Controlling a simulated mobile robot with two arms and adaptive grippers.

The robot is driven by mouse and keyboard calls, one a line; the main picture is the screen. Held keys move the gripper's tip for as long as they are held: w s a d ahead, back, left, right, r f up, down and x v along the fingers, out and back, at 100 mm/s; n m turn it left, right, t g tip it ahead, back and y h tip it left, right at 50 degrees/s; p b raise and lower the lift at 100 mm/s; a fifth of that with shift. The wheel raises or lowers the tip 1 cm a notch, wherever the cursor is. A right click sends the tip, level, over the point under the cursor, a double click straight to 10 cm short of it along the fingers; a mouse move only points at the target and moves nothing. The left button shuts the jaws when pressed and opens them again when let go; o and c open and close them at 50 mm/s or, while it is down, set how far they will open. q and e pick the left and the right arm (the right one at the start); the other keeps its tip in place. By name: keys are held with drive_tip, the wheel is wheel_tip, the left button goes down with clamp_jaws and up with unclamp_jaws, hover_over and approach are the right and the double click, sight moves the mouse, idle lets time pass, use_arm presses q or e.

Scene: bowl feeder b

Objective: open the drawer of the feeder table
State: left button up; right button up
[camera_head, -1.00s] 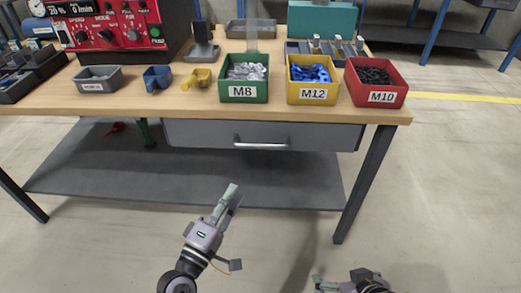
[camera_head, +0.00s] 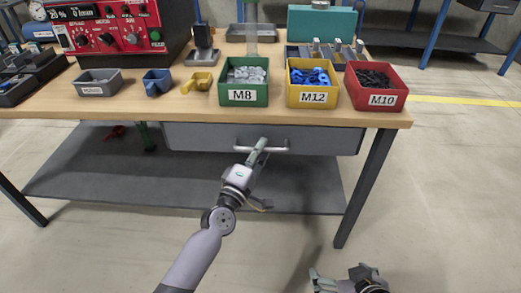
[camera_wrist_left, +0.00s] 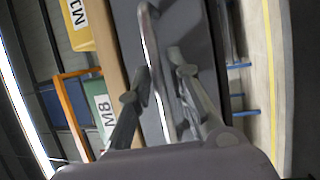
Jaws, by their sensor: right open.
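The grey drawer (camera_head: 320,138) sits shut under the wooden tabletop. Its silver bar handle (camera_head: 279,149) runs along the front, partly covered by my left gripper (camera_head: 260,146). In the left wrist view the handle (camera_wrist_left: 152,50) passes between the two spread fingers of the left gripper (camera_wrist_left: 155,78). The fingers stand apart, one on each side of the bar; I cannot tell whether either touches it. My right gripper (camera_head: 318,280) is open and empty, low above the floor at the bottom of the head view.
On the table (camera_head: 200,113) stand the green M8 bin (camera_head: 243,96), yellow M12 bin (camera_head: 312,97) and red M10 bin (camera_head: 380,100) above the drawer. A grey lower shelf (camera_head: 100,180) lies below. The floor in front is clear.

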use_arm(q)
drive_tip(key=shift+c, duration=0.5)
clamp_jaws()
idle(0.3)
